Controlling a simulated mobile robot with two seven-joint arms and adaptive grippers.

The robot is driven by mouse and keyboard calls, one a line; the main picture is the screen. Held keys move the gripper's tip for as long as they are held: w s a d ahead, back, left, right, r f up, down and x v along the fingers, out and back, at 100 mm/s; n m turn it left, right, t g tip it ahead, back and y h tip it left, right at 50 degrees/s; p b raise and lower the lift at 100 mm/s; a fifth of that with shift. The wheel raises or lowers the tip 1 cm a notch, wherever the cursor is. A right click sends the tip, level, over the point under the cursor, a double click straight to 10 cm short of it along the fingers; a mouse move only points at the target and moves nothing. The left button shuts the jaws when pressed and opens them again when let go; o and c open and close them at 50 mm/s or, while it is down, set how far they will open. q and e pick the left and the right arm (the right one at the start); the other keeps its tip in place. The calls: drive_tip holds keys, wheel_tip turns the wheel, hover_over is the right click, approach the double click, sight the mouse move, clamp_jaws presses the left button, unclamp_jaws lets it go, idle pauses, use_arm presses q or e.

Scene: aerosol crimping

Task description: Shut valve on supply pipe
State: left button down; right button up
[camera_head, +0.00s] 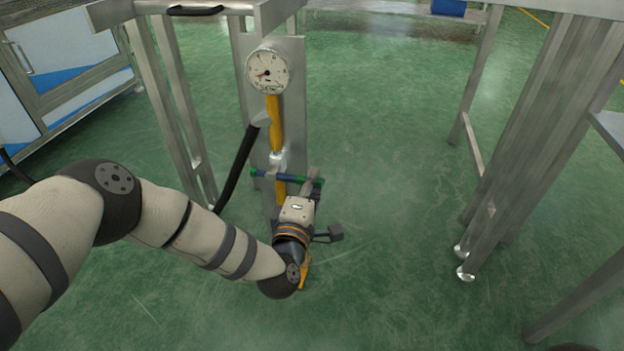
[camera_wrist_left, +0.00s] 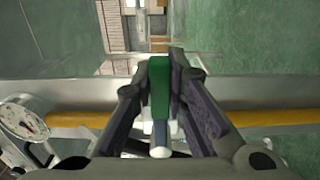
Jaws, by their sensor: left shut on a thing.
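The supply pipe (camera_head: 275,125) is yellow and runs upright on a grey metal plate. The valve handle (camera_head: 265,174) is a blue bar with green ends and lies crosswise over the pipe. My left gripper (camera_head: 312,182) is at the handle's right end and hides part of it. In the left wrist view, my left gripper (camera_wrist_left: 162,85) has its fingers shut on the green end of the handle (camera_wrist_left: 159,88). The pipe (camera_wrist_left: 255,118) runs sideways behind the fingers there. My right gripper is not in view.
A round pressure gauge (camera_head: 267,72) sits above the pipe, and a black hose (camera_head: 238,168) joins from the left. Metal frame legs (camera_head: 172,85) stand to the left, more legs (camera_head: 520,130) to the right. Green floor (camera_head: 400,150) is clear between them.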

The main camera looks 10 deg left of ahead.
use_arm(q)
drive_tip(key=shift+a+f, duration=0.1)
drive_tip(key=shift+f, duration=0.05)
drive_tip(key=c, duration=1.6)
unclamp_jaws()
drive_tip(key=shift+s, duration=0.15)
drive_tip(key=s, duration=1.1)
drive_tip(key=shift+s+a, duration=0.2)
drive_tip(key=shift+s, duration=0.2)
